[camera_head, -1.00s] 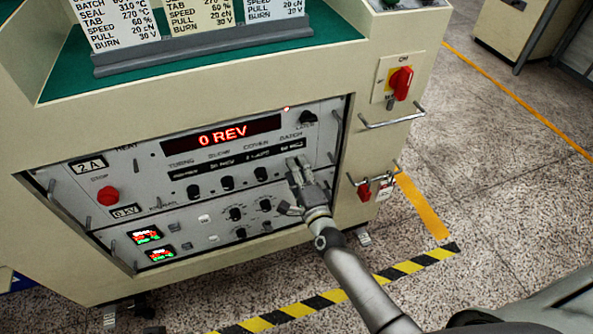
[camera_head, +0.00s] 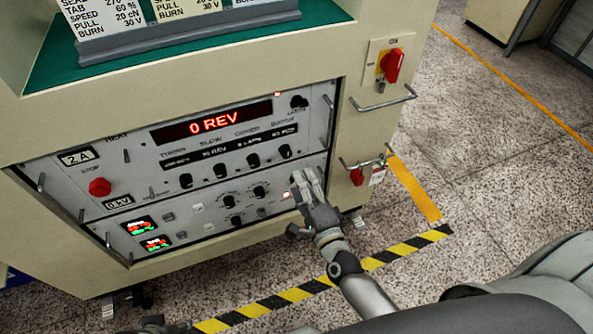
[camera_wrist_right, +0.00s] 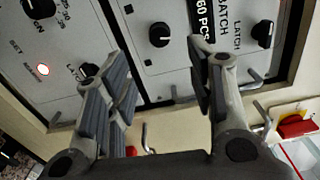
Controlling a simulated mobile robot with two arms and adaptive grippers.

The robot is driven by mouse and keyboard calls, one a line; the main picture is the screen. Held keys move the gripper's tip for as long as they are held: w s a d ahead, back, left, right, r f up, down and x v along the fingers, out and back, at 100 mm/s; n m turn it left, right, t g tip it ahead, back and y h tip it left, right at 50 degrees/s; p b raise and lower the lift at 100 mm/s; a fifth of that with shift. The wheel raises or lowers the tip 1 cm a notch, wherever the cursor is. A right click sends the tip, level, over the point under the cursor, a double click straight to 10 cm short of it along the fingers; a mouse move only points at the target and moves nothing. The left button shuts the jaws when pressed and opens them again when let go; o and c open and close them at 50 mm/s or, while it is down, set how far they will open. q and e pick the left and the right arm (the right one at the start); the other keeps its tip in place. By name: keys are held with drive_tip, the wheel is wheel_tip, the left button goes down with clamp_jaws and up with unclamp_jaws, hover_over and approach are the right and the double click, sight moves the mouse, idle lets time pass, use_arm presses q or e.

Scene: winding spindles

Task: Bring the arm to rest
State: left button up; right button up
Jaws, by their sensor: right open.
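My right gripper (camera_head: 306,185) is in front of the lower right part of the machine's control panel (camera_head: 150,209). In the right wrist view my right gripper (camera_wrist_right: 165,75) is open, with a wide gap between its ridged fingers and nothing held. A black knob (camera_wrist_right: 160,35) on the panel shows between the fingertips, apart from them. My right arm (camera_head: 362,290) reaches up from the lower right.
The panel has a red display (camera_head: 217,121) reading 0 REV, a red stop button (camera_head: 100,187) and several black knobs. A red rotary switch (camera_head: 392,66) and metal handles (camera_head: 383,103) stick out at right. Yellow-black tape (camera_head: 290,296) marks the floor. Open floor lies to the right.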

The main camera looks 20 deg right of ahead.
drive_tip(key=shift+s, duration=0.95)
